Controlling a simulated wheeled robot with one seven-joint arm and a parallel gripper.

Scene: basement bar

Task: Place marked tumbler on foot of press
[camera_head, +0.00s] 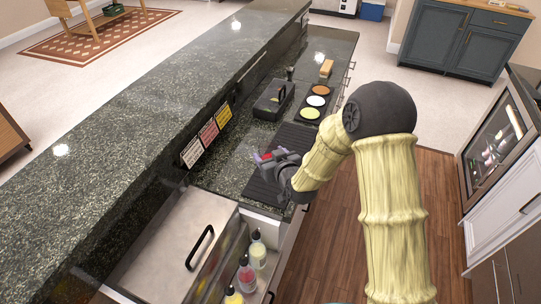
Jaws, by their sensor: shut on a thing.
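My gripper (266,157) is over the dark ribbed mat on the lower counter, its fingers pointing left. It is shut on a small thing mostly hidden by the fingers. Red and purple bits show there, too small to tell whether they are the marked tumbler or its mark. A dark grey device with a raised handle (268,108), which looks like the press, stands on the counter behind my gripper. Its foot cannot be made out clearly. My gripper is apart from it, on the near side.
Three coloured discs in a black tray (322,89) lie right of the device, with a tan block (326,68) behind. The raised granite bar (150,125) borders the left, with coloured cards (208,134) on its side. Bottles (246,273) stand in an open bay at front.

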